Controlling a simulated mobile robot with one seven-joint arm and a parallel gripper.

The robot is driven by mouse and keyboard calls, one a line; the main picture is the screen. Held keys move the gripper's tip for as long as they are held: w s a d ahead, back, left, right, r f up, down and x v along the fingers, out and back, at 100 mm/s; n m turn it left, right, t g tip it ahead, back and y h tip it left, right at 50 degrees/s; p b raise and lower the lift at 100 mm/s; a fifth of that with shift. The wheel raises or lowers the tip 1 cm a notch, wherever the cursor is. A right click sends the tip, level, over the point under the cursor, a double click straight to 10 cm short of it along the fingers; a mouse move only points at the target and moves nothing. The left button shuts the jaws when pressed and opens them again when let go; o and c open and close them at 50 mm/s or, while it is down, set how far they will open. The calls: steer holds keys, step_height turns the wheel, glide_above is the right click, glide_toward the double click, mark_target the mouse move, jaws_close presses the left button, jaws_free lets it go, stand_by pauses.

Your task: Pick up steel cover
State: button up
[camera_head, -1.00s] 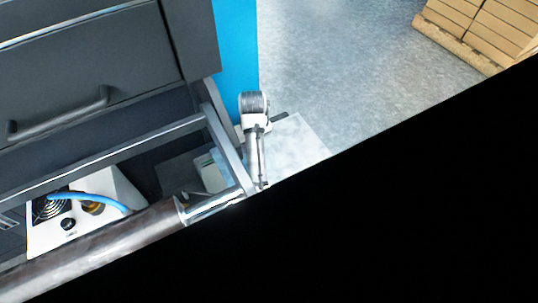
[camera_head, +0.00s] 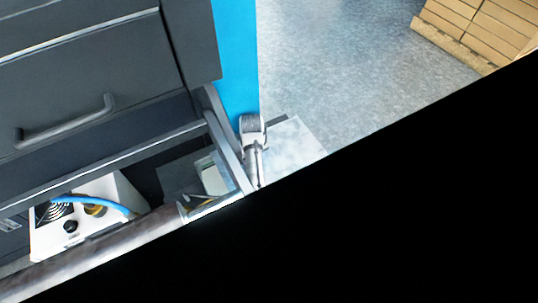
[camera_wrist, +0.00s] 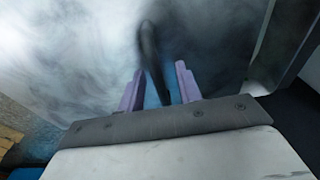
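The steel cover is a pale, cloudy grey sheet (camera_wrist: 80,40) that fills much of the wrist view. A dark curved bar (camera_wrist: 149,45), seemingly its handle, runs down toward my gripper (camera_wrist: 158,80). My gripper's two purple fingers stand apart, with the bar's lower end appearing between them and visible gaps on both sides. I cannot tell whether they touch it. In the head view, a pale grey panel (camera_head: 297,143), likely the same cover, lies beside the white end of my arm. The fingertips are hidden there.
A dark cabinet with a drawer handle (camera_head: 65,122) and a blue panel (camera_head: 235,60) stand at left. A white unit with a blue hose (camera_head: 85,215) sits inside the frame below. Stacked boxes (camera_head: 485,30) stand at upper right. Grey floor (camera_head: 340,60) is clear between. Black hides the lower right.

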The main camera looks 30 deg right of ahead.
steer(key=shift+f, duration=0.2)
jaws_close()
steer(key=shift+r, duration=0.15)
stand_by(0.4)
